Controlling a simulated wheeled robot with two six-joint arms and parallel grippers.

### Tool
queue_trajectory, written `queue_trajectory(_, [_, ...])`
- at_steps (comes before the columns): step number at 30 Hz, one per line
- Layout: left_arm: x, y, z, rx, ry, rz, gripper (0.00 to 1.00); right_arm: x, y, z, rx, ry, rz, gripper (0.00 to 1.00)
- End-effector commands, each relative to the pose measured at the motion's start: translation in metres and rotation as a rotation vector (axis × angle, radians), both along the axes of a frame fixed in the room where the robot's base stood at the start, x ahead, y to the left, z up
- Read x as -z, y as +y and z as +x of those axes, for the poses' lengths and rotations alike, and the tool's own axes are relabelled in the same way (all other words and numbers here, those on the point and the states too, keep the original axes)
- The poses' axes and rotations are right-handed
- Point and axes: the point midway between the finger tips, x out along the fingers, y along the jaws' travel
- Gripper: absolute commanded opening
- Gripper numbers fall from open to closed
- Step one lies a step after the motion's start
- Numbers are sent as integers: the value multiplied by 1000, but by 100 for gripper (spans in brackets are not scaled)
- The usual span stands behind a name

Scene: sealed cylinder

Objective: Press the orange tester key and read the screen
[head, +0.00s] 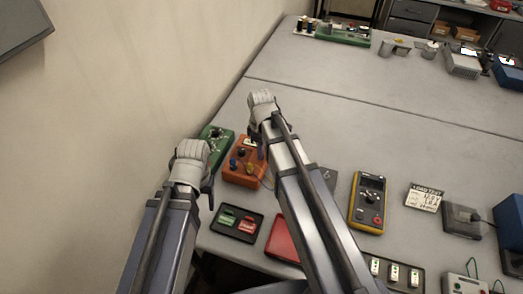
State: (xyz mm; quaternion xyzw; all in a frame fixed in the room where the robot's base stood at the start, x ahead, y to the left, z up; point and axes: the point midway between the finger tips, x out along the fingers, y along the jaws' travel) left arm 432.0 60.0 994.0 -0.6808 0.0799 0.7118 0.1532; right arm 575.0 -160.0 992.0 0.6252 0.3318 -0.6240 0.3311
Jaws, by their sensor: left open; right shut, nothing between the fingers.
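An orange tester box (236,178) sits on the table near its left edge, with blue and dark parts on its top and a small pale patch near its upper edge. No separate orange key can be made out, and I cannot read any screen text. My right gripper (263,149) is shut and empty at the box's upper right corner; I cannot tell if it touches. The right wrist and arm cover the area beside the box. My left gripper (208,188) is open and empty, just left of the orange box, its fingers partly hidden by its wrist.
A black tray (222,231) with green and red pieces and a red item (281,239) lie in front. A yellow multimeter (368,201), load test card (424,197) and blue box (511,217) stand right. The table's middle is clear.

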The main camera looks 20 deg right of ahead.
Motion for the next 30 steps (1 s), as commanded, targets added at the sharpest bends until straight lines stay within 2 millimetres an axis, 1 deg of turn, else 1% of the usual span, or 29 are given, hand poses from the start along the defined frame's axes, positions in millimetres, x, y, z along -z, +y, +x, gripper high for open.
queue_trajectory(1, [-10, 0, 0, 0, 0, 0, 64, -10, 2, -3, -2, 2, 2, 0])
queue_trajectory(8, [-47, 0, 0, 2, 0, 0, 64, -47, 8, -1, 1, -11, -4, 0])
queue_trajectory(21, [-116, 0, 0, -12, 0, -3, 64, -116, 6, 1, 2, -12, -6, 0])
queue_trajectory(25, [-131, 0, 0, -13, 0, -2, 64, -131, 6, 2, 2, -12, -6, 0])
queue_trajectory(30, [-138, 0, 0, -13, 0, -2, 64, -138, 6, 2, 2, -12, -6, 0])
